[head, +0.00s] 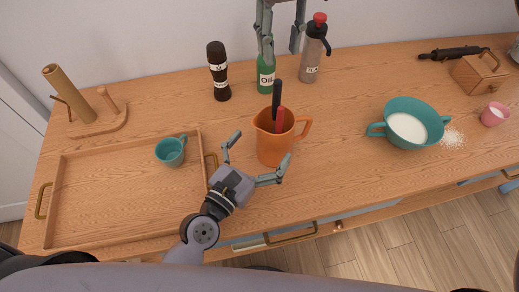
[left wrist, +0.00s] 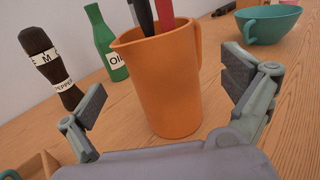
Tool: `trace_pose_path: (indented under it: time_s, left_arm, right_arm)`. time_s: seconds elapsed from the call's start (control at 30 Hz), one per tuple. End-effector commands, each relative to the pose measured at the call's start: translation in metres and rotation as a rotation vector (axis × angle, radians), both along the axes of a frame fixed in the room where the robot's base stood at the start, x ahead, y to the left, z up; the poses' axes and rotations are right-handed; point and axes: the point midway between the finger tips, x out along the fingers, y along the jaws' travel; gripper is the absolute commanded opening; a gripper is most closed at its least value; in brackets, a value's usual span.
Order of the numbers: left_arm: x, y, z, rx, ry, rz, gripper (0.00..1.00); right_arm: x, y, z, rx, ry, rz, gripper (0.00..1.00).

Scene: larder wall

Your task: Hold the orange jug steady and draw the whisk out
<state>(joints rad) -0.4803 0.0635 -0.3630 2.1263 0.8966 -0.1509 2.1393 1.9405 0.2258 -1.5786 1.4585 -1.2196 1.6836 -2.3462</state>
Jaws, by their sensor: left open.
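The orange jug (head: 273,148) stands upright on the wooden counter, its handle to the right. A black handle (head: 276,98) and a red handle (head: 280,118) stick up out of it. I cannot tell which is the whisk's; the lower ends are hidden inside the jug. My left gripper (head: 262,145) is open at the jug's near side. In the left wrist view the jug (left wrist: 165,85) stands between the spread fingers, with a gap to each. My right gripper (head: 282,47) is open and empty, above and behind the jug, in front of the bottles.
A green oil bottle (head: 265,78), a grey bottle with red cap (head: 311,62) and a pepper mill (head: 219,75) stand behind. A tray (head: 110,240) with a teal mug (head: 170,152) is at left. A teal bowl (head: 419,108) of white powder is right, with clear counter between.

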Motion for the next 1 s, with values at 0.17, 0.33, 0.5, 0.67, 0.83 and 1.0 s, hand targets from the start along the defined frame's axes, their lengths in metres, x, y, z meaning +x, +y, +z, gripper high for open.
trace_pose_path:
  time_s: [0.17,0.33,0.5,0.67,0.83,1.0]
  left_arm:
    - [0.024,-0.012,0.0,0.0,-0.001,0.001,0.98]
    - [0.045,-0.023,0.0,0.0,0.001,0.0,0.98]
    - [0.057,-0.029,-0.001,0.0,0.002,0.0,0.98]
    - [0.059,-0.03,-0.001,0.002,0.001,0.0,0.98]
    - [0.059,-0.03,-0.001,0.002,0.002,0.0,0.97]
    - [0.059,-0.03,-0.001,0.002,0.002,0.0,0.86]
  right_arm:
    - [0.0,0.0,0.0,0.0,0.0,0.0,0.33]
    - [0.0,0.0,0.0,0.0,0.0,0.0,0.33]
    - [0.0,0.0,0.0,0.0,0.0,0.0,0.33]
    - [0.0,0.0,0.0,0.0,0.0,0.0,0.33]
    - [0.0,0.0,0.0,0.0,0.0,0.0,0.33]
    - [0.0,0.0,0.0,0.0,0.0,0.0,0.33]
